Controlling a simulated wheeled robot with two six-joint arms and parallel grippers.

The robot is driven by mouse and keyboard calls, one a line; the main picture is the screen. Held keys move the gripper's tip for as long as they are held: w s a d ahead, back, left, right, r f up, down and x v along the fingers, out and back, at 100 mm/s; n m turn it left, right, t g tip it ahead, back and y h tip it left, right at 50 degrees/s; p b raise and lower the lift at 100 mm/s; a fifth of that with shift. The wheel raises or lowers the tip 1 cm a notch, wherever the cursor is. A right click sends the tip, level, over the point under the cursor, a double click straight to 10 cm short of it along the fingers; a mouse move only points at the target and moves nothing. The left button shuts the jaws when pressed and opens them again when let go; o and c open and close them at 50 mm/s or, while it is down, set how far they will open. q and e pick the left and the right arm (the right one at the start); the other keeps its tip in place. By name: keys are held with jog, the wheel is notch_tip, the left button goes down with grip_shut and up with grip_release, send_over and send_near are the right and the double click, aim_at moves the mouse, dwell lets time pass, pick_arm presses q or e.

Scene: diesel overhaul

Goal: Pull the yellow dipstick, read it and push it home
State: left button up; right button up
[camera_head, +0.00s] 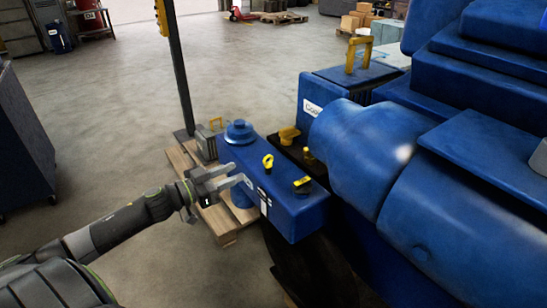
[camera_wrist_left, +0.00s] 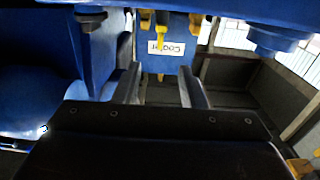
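The yellow dipstick (camera_head: 268,161) shows its ring handle standing up from the top of a blue box (camera_head: 290,212) at the side of the big blue engine. My left gripper (camera_head: 241,182) is to the left of the dipstick, beside the box's left part, apart from the handle. Its two fingers are spread and nothing shows between them. In the left wrist view, the open fingers of the left gripper (camera_wrist_left: 161,88) point toward a white-labelled blue tank, and a yellow part hangs in line with the gap; I cannot tell whether it is the dipstick. My right gripper is not in view.
A yellow cap (camera_head: 303,184) and another yellow cap (camera_head: 289,133) are near the dipstick. A blue round cap (camera_head: 239,132) stands to its left. The blue engine (camera_head: 450,190) fills the right. A wooden pallet (camera_head: 184,162) and a dark post (camera_head: 180,75) stand behind my gripper.

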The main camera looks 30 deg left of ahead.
aim_at(273, 155)
pick_arm(q)
jog(key=p+x, duration=0.1)
jog(key=x, duration=0.1)
jog(key=p+x, duration=0.1)
jog(key=x, duration=0.2)
jog(key=p+x, duration=0.1)
jog(key=x, duration=0.1)
jog(key=shift+w+d+r, duration=0.15)
jog(key=shift+w+r, duration=0.1)
jog(key=shift+w, duration=0.1)
jog(key=x, duration=0.3)
jog(key=p+x, duration=0.1)
jog(key=x, duration=0.2)
jog(key=shift+f, duration=0.2)
grip_shut()
